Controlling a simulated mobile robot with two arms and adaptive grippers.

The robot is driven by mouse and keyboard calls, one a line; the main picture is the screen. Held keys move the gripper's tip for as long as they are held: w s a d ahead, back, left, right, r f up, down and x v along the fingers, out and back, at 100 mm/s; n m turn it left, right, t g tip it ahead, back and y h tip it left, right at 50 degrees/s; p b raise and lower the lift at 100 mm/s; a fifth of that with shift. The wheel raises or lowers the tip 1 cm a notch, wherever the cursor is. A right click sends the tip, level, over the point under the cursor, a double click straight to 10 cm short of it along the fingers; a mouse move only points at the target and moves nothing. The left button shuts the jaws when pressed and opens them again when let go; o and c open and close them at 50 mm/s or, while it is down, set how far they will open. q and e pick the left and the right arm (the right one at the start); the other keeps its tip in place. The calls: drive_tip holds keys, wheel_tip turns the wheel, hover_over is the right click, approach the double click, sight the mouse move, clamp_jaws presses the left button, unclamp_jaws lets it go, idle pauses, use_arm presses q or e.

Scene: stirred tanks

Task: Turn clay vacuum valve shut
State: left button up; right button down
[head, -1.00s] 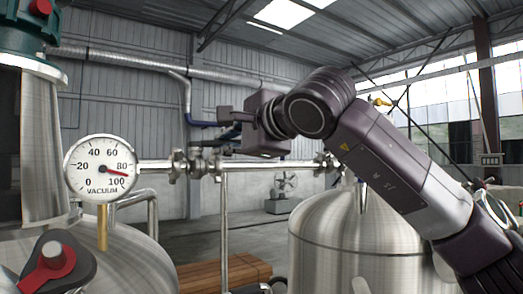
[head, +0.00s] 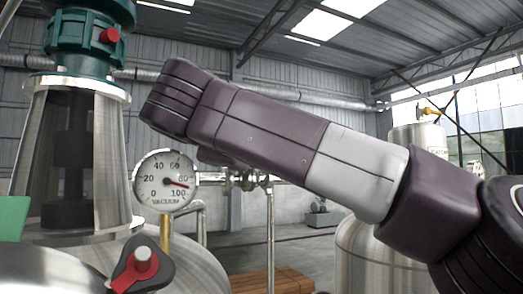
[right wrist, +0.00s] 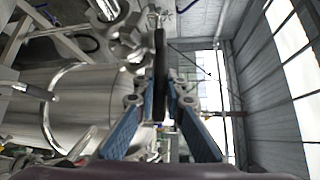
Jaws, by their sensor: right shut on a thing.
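My right gripper (right wrist: 162,105) is in the right wrist view, its blue fingers on both sides of a thin dark valve handle (right wrist: 160,65) seen edge-on. The fingers are shut on it. The handle stands in front of metal pipe fittings (right wrist: 127,45). No clay colour shows on it in this view. In the head view my right arm crosses the middle and its gripper is hidden behind the arm. The vacuum gauge (head: 166,181) stands left of the arm, its red needle between 80 and 100. A steel pipe fitting (head: 248,181) shows just below the arm. My left gripper is not in view.
A steel tank with a teal motor head (head: 88,35) stands at the left. Another steel tank (head: 365,255) is behind the arm at right. A wooden pallet (head: 273,282) lies low between them.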

drive_tip(key=shift+h, duration=0.4)
drive_tip(key=c, duration=2.3)
unclamp_jaws()
drive_tip(key=shift+o, duration=0.2)
drive_tip(key=shift+a, duration=0.1)
drive_tip(key=v, duration=1.2)
drive_tip(key=shift+r, duration=0.15)
drive_tip(key=shift+w, duration=0.1)
